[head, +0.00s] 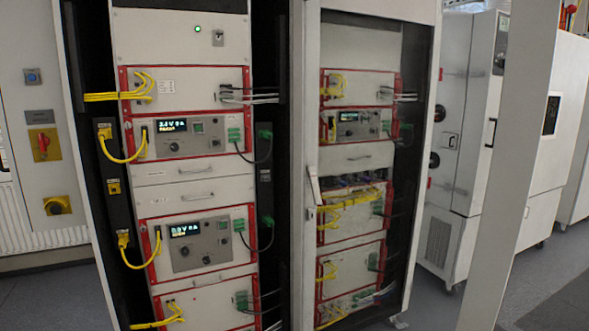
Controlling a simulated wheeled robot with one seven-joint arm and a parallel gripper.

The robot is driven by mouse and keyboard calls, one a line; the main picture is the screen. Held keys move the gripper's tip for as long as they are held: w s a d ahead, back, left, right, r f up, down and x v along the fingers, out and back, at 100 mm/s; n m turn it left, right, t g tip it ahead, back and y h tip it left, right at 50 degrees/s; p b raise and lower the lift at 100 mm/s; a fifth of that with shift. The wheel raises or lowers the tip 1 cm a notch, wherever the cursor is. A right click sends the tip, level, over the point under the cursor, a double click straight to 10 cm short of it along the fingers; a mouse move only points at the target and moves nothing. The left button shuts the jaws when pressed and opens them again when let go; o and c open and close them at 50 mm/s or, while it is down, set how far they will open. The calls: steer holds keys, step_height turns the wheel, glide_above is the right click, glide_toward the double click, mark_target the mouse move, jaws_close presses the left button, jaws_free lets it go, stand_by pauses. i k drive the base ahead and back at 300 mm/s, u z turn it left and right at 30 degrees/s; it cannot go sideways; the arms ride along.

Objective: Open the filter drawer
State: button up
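In the head view, two plain light-grey drawer fronts sit one above the other in the left rack, between two red-framed instruments. The upper drawer front (155,172) and the lower drawer front (155,199) each have a small bar handle, and both look shut. A similar drawer front (340,160) with a handle is in the right rack and also looks shut. No label that I can read tells which one is the filter drawer. My gripper is not in view.
Yellow cables (128,160) and green-plugged dark cables (270,150) hang beside the drawers. An upright post with a door handle (314,185) stands between the racks. A pale slanted panel (520,150) and white cabinets (465,130) are at right. Grey floor (35,300) shows at lower left.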

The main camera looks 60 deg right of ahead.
mark_target(164, 172)
steer(key=z, duration=0.8)
steer(key=i, duration=1.65)
